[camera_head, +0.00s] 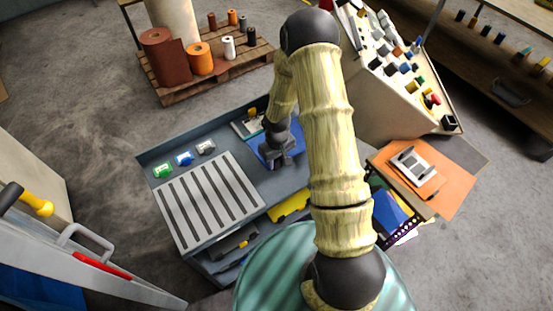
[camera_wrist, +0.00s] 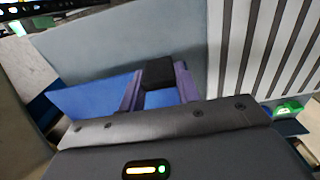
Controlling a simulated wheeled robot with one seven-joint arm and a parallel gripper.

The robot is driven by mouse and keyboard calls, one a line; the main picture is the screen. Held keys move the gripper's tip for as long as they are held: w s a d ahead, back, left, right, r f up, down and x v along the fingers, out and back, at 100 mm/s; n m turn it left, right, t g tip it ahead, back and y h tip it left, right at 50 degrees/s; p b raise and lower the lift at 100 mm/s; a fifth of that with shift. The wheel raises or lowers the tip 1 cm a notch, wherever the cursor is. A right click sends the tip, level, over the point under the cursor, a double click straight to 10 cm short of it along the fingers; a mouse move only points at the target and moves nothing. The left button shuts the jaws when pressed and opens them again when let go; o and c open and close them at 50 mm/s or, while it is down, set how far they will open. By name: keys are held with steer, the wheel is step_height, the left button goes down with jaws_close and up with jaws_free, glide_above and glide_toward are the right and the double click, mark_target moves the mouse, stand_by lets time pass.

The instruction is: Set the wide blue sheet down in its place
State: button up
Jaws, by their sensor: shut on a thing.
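The wide blue sheet (camera_head: 262,152) is at the right part of the grey workbench top in the head view, partly hidden by my gripper (camera_head: 281,152). In the wrist view the blue sheet (camera_wrist: 92,102) spreads to the left of my gripper (camera_wrist: 160,88) and shows between its fingers. A dark block (camera_wrist: 158,72) sits between the fingertips. My gripper is shut on the sheet. I cannot tell whether the sheet touches the bench.
A striped slatted plate (camera_head: 208,200) covers the bench's left front. Green, blue and grey small items (camera_head: 184,158) lie behind it. A small framed device (camera_head: 249,124) stands behind the sheet. A slanted panel (camera_head: 390,90) rises right.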

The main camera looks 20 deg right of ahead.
steer(key=shift+f+b, duration=1.6)
steer(key=shift+f, duration=0.7)
step_height(320, 180, down, 2)
steer(key=shift+d+f+b, duration=0.15)
steer(key=shift+f+b, duration=0.1)
steer(key=shift+b, duration=0.75)
steer(key=shift+f, duration=0.3)
steer(key=shift+f+b, duration=0.55)
steer(key=shift+b, duration=0.15)
steer(key=o, duration=1.2)
steer(key=shift+r, duration=0.15)
step_height(320, 180, up, 17)
steer(key=shift+s+r+b, duration=0.1)
steer(key=shift+b, duration=0.9)
